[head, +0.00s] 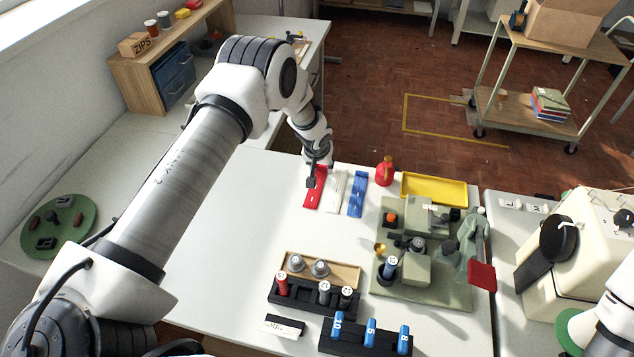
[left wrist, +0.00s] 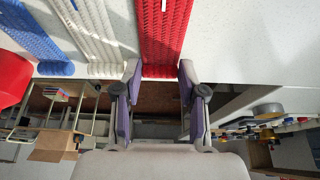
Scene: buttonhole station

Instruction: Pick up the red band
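The red band (head: 313,199) lies flat on the white table, leftmost of three bands. White (head: 338,190) and blue (head: 357,194) bands lie to its right. My left gripper (head: 314,178) is over the far part of the red band and partly hides it. In the left wrist view, the fingers (left wrist: 159,82) are open and apart, with the end of the red band (left wrist: 163,38) showing between them. I cannot tell whether they touch it. Only part of my right arm shows at the right edge of the head view; its gripper is out of view.
A red bottle (head: 384,172) and a yellow tray (head: 434,189) stand right of the bands. A green-grey machine (head: 450,290) stands at the table's right. The table left of the racks is clear.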

